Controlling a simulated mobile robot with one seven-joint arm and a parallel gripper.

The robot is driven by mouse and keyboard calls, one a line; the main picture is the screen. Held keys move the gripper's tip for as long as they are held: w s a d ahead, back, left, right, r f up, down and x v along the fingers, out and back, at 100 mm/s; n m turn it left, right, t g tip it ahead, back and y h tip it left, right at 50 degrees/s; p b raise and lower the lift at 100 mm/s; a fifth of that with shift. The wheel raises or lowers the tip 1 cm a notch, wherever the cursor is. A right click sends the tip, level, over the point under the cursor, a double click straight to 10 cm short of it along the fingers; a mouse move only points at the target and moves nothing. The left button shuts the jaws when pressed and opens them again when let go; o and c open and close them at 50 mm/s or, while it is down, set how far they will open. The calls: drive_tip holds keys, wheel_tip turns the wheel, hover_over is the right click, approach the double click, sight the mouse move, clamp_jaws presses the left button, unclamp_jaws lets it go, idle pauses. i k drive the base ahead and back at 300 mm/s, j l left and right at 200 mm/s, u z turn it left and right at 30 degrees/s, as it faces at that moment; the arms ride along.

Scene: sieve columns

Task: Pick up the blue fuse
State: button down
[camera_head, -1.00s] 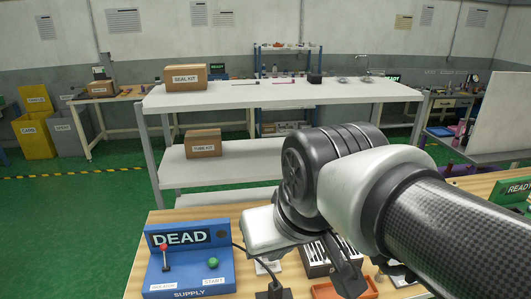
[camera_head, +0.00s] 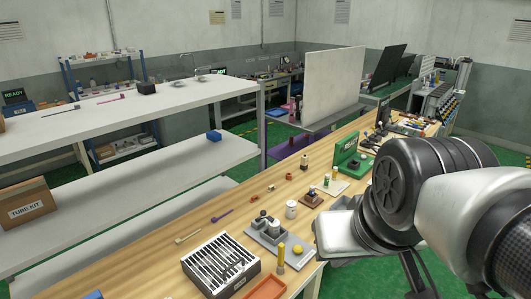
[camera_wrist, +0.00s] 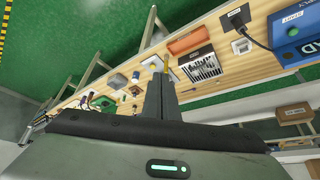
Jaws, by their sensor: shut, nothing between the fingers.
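I cannot make out a thing that is clearly the blue fuse. A small blue block (camera_head: 214,136) lies on the lower shelf of the white rack in the head view; it is too small to tell what it is. My gripper (camera_wrist: 160,82) shows in the wrist view with its dark fingers together and empty, above the wooden bench. In the head view my arm covers the right side and hides part of the bench, and I cannot make out the fingertips there.
A white rack (camera_head: 60,150) with a box labelled TUBE KIT (camera_head: 26,204) stands behind. A white panel (camera_head: 335,82) rises beyond.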

sight(312, 188)
drive_tip(key=i+l+u, duration=0.2)
drive_tip(key=u, duration=0.3)
drive_tip(key=l+u, duration=0.5)
drive_tip(key=i+l+u, duration=0.2)
drive_tip(key=l, duration=0.35)
drive_tip(key=l+u, duration=0.15)
drive_tip(key=l, duration=0.4)
drive_tip(key=l+u, duration=0.1)
drive_tip(key=l, duration=1.85)
